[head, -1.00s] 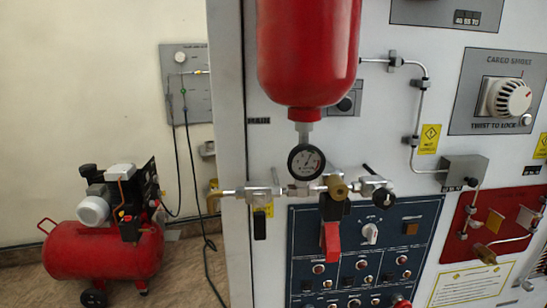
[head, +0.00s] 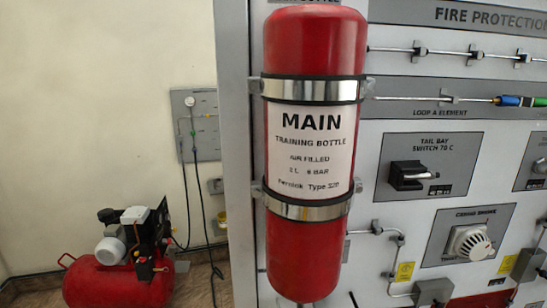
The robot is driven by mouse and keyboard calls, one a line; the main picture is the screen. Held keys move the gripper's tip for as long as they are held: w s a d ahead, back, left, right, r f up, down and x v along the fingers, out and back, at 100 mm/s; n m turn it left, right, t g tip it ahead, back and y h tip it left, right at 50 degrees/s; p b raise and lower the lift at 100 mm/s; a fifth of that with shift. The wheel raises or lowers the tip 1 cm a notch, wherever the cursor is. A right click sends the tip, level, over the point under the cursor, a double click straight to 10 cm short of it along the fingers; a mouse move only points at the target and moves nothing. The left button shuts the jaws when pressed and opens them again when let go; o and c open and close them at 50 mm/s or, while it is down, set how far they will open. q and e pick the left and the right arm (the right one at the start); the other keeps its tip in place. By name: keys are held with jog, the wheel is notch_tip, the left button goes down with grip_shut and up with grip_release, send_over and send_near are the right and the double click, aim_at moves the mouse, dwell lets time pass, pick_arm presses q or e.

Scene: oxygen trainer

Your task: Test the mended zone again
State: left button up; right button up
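Neither of my grippers is in view. The trainer panel (head: 371,176) fills the right side. Its loop A element line (head: 425,98) runs across the upper right, with a blue and green connector (head: 516,101) near the right edge. The tail bay switch (head: 410,176), marked 70 C, sits below it, with a dark body and a light lever pointing right. The white, round cargo smoke detector (head: 469,243) is at the lower right. The blue control panel with its knobs is out of view now.
The red main training bottle (head: 317,235) stands upright in two metal straps before the panel's left part. A red compressor (head: 118,283) is on the floor at lower left. A grey wall plate (head: 203,150) with hoses hangs behind it.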

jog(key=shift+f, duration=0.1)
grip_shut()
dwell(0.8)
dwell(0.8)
